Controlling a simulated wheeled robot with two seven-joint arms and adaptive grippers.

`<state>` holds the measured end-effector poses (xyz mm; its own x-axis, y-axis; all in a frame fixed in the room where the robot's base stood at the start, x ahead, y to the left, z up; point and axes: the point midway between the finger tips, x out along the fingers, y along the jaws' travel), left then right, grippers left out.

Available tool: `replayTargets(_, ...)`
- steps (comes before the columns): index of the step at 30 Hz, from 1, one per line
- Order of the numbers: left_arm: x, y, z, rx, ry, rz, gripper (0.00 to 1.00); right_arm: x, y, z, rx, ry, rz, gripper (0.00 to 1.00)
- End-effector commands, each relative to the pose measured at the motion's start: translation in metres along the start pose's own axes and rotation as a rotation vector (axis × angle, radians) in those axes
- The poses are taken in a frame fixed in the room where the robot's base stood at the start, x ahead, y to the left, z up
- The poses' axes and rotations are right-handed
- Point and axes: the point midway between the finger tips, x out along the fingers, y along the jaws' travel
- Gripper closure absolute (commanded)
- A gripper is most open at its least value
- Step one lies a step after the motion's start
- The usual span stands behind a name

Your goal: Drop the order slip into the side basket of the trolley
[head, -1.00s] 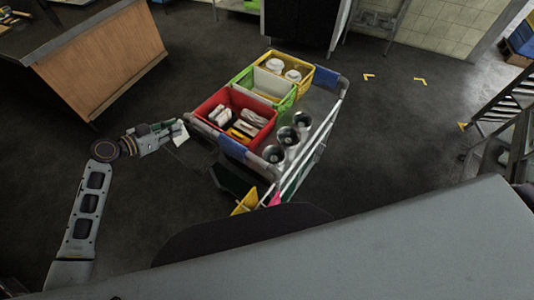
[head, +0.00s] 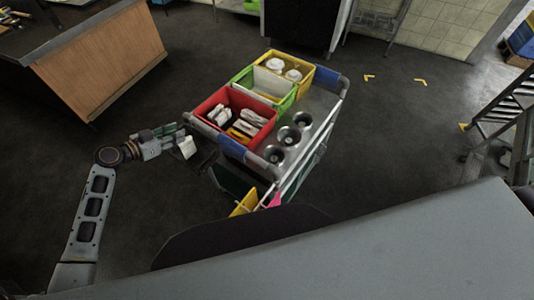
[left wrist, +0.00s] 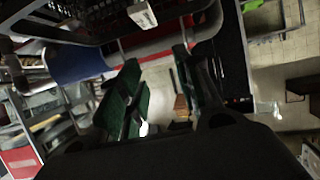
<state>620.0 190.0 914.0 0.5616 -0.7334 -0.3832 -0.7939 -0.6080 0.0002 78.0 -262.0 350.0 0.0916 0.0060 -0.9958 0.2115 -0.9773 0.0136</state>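The order slip (head: 187,147) is a small white piece just beyond the fingertips of my left gripper (head: 178,138) in the head view. In the left wrist view a white piece that looks like the slip (left wrist: 142,14) shows at the top, against the dark mesh. My left gripper is open, with a clear gap between its green fingers (left wrist: 158,85). The dark side basket (head: 205,160) hangs at the trolley's left end; its mesh (left wrist: 70,30) fills the top left of the wrist view. I cannot tell whether the slip rests in it. My right gripper is not in view.
The trolley (head: 318,105) carries a red bin (head: 211,104), a green bin (head: 240,77), a yellow bin (head: 304,83) and round metal containers (head: 289,135). A wood-sided counter (head: 105,65) stands at the upper left. The floor between them is clear.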

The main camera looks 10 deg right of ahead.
Motion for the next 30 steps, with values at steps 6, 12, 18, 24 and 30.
replayTargets(6, 0.000, 0.000, 0.000, 0.000, 0.000, 0.000, 0.58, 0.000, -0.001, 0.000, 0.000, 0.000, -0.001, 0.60)
replayTargets(12, -0.002, 0.000, 0.000, 0.000, 0.000, 0.000, 0.58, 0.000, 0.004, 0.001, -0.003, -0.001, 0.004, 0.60)
replayTargets(18, -0.011, -0.001, 0.001, 0.000, -0.001, -0.001, 0.58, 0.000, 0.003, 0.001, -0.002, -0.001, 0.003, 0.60)
replayTargets(24, -0.032, 0.000, 0.001, 0.000, -0.002, 0.000, 0.58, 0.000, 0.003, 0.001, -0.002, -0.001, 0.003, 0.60)
replayTargets(30, -0.058, 0.000, 0.001, 0.000, -0.002, -0.001, 0.58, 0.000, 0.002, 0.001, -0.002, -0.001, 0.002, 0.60)
